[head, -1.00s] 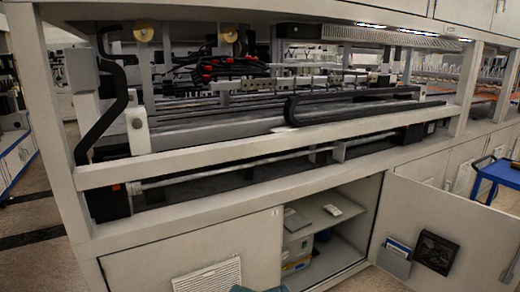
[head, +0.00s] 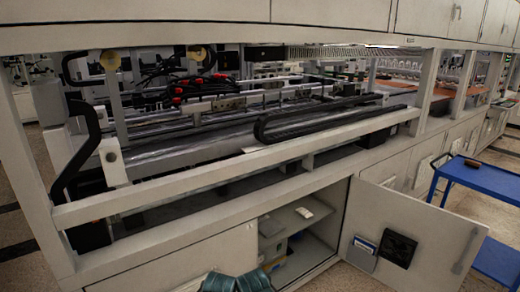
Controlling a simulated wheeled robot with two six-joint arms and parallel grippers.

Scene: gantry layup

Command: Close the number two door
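The open cabinet door (head: 425,222) is a pale grey panel, swung out to the right at the bottom of the machine. Its inner face carries a small pocket with papers and a black fan or vent. I cannot read a number on any door.
A blue cart (head: 482,180) stands at the right, just beyond the open door. A closed door panel (head: 215,250) lies left of the opening. Further closed lower doors (head: 420,160) run back to the right. Speckled floor (head: 460,205) shows around the cart.

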